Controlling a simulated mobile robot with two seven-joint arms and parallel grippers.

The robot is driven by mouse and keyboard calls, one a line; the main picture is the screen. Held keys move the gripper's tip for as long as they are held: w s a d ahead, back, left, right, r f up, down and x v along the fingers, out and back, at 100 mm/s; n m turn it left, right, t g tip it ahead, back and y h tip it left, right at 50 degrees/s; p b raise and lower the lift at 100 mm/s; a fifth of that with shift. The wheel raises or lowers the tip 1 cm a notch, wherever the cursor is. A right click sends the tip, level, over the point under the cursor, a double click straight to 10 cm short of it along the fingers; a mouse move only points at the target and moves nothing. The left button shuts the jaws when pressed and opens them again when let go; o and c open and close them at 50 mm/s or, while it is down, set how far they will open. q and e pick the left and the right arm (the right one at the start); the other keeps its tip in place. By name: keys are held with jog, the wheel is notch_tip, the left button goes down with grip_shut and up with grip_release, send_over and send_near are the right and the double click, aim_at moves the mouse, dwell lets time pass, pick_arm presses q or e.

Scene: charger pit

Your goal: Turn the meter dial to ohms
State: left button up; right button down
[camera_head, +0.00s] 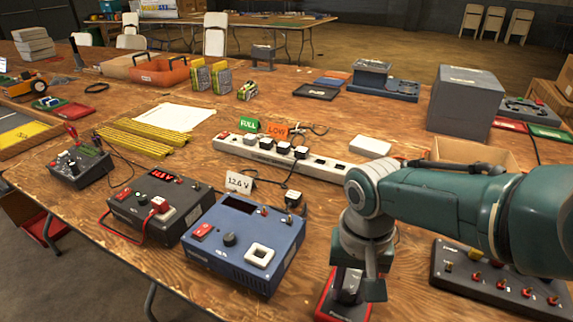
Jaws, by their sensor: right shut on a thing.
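A red-edged dark device that looks like the meter (325,302) lies at the front edge of the table, right of the blue power supply. My right gripper (361,290) points down over it from the teal arm. Its fingers are shut on what appears to be the meter dial. The fingers hide the dial and most of the meter's face, so the dial's setting cannot be read. My left gripper is not in view.
A blue power supply (262,230) stands just left of the meter, with a dark charger (160,212) beyond it. A dark switch panel (500,284) lies at right. A white power strip (270,152) with plugs lies behind. A grey box (464,102) stands at back right.

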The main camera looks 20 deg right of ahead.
aim_at(349, 295)
dwell(0.4)
jog(key=c, duration=0.6)
grip_release()
notch_tip(349, 295, up, 10)
jog(key=p, duration=0.7)
jog(key=shift+p, duration=0.3)
